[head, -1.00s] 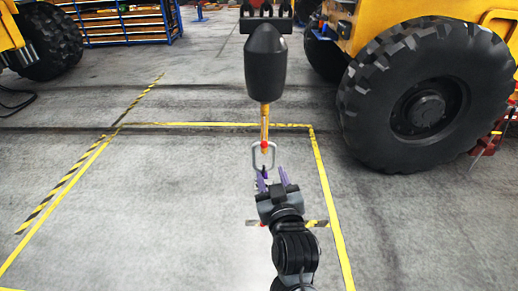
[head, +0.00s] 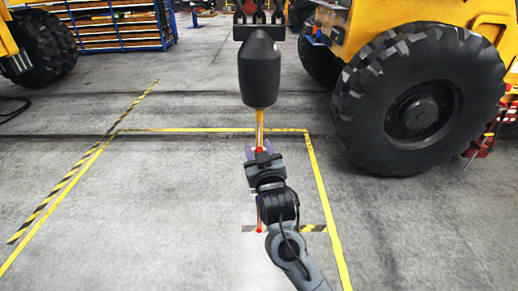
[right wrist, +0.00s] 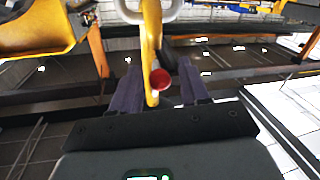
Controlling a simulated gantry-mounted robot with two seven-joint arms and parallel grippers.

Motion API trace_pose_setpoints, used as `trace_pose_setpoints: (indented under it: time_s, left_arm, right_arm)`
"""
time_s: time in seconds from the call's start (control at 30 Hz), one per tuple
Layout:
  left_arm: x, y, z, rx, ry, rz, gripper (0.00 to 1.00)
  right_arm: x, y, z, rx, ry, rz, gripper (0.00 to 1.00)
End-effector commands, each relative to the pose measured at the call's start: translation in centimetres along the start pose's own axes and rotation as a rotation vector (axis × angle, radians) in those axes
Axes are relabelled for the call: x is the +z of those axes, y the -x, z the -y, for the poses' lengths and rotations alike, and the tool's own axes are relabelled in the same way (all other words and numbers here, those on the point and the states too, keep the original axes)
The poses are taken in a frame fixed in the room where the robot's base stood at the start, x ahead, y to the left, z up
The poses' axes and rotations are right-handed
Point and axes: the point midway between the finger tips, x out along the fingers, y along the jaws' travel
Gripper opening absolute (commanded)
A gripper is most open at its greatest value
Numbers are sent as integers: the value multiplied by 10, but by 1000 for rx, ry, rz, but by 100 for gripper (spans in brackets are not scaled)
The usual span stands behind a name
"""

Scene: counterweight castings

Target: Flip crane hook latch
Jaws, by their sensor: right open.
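The yellow crane hook (head: 259,120) hangs from a black tapered block (head: 260,72). Its lower part is hidden behind my right gripper (head: 262,153) in the head view. My right gripper is open, with its purple fingers on either side of the hook; contact cannot be told. In the right wrist view, the yellow hook (right wrist: 151,45) passes between the two fingers of the gripper (right wrist: 158,72). A round red part (right wrist: 160,79) sits beside the hook, between the fingers. A pale metal loop (right wrist: 128,12) crosses the hook at the top. My left gripper is out of view.
A yellow vehicle with a big black tyre (head: 418,105) stands at the right. A blue rack (head: 115,25) is at the back left. Yellow floor tape (head: 215,130) frames clear grey floor. Chains (head: 259,18) hold the block above.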

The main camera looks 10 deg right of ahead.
Motion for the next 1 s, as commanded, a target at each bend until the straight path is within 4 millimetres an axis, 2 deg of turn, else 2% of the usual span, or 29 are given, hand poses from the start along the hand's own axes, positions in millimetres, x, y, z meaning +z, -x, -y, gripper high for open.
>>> trace_pose_setpoints:
  time_s: [0.37,0.47,0.67,0.7,1.0]
  left_arm:
    - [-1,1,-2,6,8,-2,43]
    - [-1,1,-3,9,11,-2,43]
    - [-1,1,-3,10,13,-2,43]
    - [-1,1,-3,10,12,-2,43]
    - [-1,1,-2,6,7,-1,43]
  right_arm:
    - [0,-4,0,0,-1,0,45]
    - [0,-4,0,0,-1,0,33]
    - [0,-4,0,-1,0,0,2]
    - [0,-4,0,-1,0,0,0]
    - [0,-4,1,-2,2,0,0]
